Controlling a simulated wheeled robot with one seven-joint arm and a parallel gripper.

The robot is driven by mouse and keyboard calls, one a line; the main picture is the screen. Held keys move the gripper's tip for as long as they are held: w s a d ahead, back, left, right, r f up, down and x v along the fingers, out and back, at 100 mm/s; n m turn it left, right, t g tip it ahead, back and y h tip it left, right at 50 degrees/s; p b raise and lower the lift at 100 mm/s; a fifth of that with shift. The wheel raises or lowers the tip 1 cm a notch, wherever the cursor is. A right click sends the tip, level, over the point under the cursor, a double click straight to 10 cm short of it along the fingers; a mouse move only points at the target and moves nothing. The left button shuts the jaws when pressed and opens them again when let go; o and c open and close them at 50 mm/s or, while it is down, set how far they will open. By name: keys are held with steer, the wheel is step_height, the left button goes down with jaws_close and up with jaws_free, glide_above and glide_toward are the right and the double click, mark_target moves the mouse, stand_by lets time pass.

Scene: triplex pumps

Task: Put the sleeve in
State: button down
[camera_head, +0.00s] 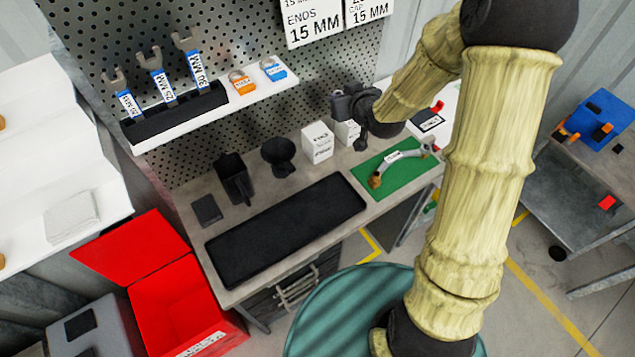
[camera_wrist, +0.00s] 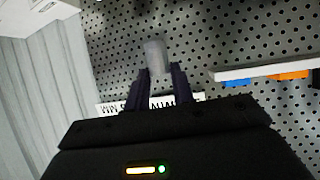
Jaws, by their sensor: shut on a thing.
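A small grey cylinder, the sleeve (camera_wrist: 155,52), stands out between the fingertips of my gripper (camera_wrist: 161,72) in the wrist view. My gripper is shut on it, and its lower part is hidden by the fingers. In the head view my gripper (camera_head: 350,106) is in front of the perforated wall, above the back of the bench. I cannot make out the sleeve in the head view. A curved grey pipe (camera_head: 405,163) with a brass-coloured end lies on a green mat (camera_head: 385,185) on the bench, below and right of my gripper. An opening for the sleeve cannot be picked out.
A white box (camera_head: 317,142), a black funnel-like cup (camera_head: 278,155) and a black holder (camera_head: 234,178) stand at the bench's back. A black mat (camera_head: 285,230) lies clear in front. A white shelf (camera_head: 215,110) with wrenches is on the left. A red bin (camera_head: 175,300) stands below.

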step_height(320, 180, down, 7)
steer(key=b, duration=0.6)
steer(key=shift+w+a, duration=0.25)
steer(key=shift+w, duration=0.15)
step_height(320, 180, down, 14)
steer(key=shift+f+p, duration=0.1)
steer(key=shift+p, duration=0.3)
steer(key=shift+f, duration=0.1)
steer(key=shift+f+p, duration=0.3)
steer(key=shift+f, duration=1.45)
steer(key=shift+f, duration=0.1)
